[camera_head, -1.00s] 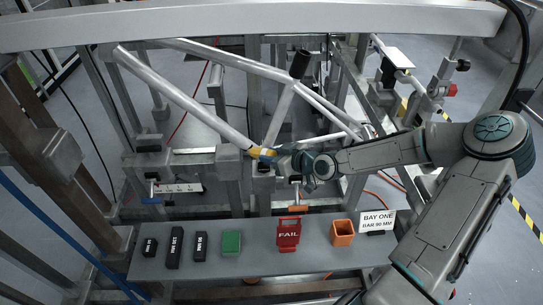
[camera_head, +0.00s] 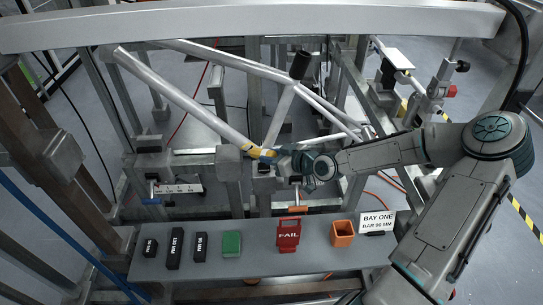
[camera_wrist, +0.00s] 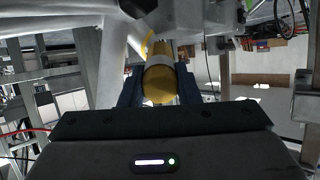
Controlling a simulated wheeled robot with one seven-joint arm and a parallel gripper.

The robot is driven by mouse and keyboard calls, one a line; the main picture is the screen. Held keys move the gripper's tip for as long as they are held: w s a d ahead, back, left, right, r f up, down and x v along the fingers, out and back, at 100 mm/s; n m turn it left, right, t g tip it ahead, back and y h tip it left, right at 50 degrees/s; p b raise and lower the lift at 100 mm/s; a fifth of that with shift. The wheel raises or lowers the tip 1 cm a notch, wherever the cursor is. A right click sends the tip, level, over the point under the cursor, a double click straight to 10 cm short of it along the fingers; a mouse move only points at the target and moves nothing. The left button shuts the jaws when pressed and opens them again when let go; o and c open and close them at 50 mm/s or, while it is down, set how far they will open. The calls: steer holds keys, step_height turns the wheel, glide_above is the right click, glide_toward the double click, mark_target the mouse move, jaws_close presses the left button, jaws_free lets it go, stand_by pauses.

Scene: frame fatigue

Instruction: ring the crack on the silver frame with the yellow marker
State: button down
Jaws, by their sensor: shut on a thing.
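The silver frame (camera_head: 190,98) is a bike-like set of welded tubes held in the rig. My gripper (camera_head: 272,155) is at the lower end of its long sloping tube, near the bottom joint. The gripper is shut on the yellow marker (camera_head: 254,151). In the wrist view the marker (camera_wrist: 158,84) sits between the two dark fingers, pointing away toward the silver tube (camera_wrist: 112,62). A yellow curved stroke (camera_wrist: 147,45) shows beside the tube there. The marker's tip is hidden, so contact cannot be told. The crack cannot be made out.
A grey bench (camera_head: 265,262) in front holds black blocks (camera_head: 175,248), a green block (camera_head: 231,244), a red FAIL tag (camera_head: 288,235), an orange open holder (camera_head: 342,233) and a BAY ONE sign (camera_head: 377,221). Rig posts and clamps surround the frame closely.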

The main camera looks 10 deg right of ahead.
stand_by(0.4)
steer(key=s, duration=0.7)
stand_by(0.3)
steer(key=shift+a, duration=0.1)
stand_by(0.3)
